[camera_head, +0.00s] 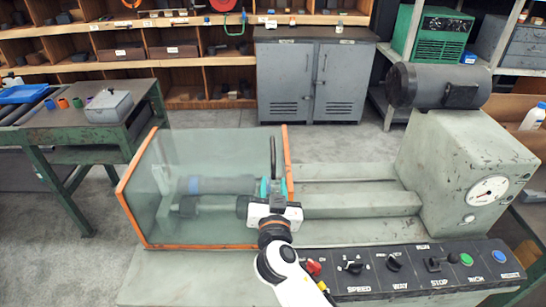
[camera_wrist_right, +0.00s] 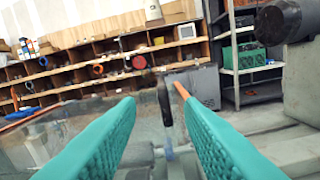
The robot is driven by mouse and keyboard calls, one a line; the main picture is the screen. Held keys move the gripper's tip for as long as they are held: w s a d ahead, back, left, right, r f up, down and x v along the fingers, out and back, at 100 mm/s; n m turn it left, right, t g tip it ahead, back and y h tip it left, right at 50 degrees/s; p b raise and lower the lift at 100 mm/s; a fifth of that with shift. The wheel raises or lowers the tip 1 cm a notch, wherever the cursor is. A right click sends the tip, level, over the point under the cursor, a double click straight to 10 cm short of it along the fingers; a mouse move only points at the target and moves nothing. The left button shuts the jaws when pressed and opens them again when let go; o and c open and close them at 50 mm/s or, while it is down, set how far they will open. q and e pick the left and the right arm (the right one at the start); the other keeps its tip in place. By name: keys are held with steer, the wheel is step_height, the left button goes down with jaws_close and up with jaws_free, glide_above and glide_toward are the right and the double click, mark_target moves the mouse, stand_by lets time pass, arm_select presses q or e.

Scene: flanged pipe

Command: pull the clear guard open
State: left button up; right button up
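The clear guard (camera_head: 215,158) is a see-through panel with orange edges, standing over the left part of the grey-green machine. Its right orange edge (camera_head: 288,160) also shows in the right wrist view (camera_wrist_right: 181,90). A dark upright handle (camera_head: 273,155) stands near that edge. My right gripper (camera_head: 270,188) is in front of the handle, low against it in the head view. In the right wrist view its teal fingers are wide apart, with the handle (camera_wrist_right: 164,102) ahead between them; contact is not visible. My left gripper is in neither view.
The machine's headstock (camera_head: 460,160) with a motor (camera_head: 435,87) stands at the right. A control panel (camera_head: 415,268) with knobs and buttons runs along the front, right of my arm. A green side table (camera_head: 85,125) is at the left. Bare bed rails (camera_head: 350,203) lie right of the guard.

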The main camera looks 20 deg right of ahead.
mark_target(274, 166)
steer(key=p+x, duration=0.2)
steer(key=x, duration=0.7)
steer(key=shift+w+d+p, duration=0.15)
steer(key=shift+w+p, duration=0.1)
steer(key=shift+p, duration=0.15)
steer(key=shift+w+d+f, duration=0.1)
steer(key=shift+w+d, duration=0.1)
steer(key=shift+w, duration=0.45)
steer(key=shift+c, duration=0.3)
jaws_close()
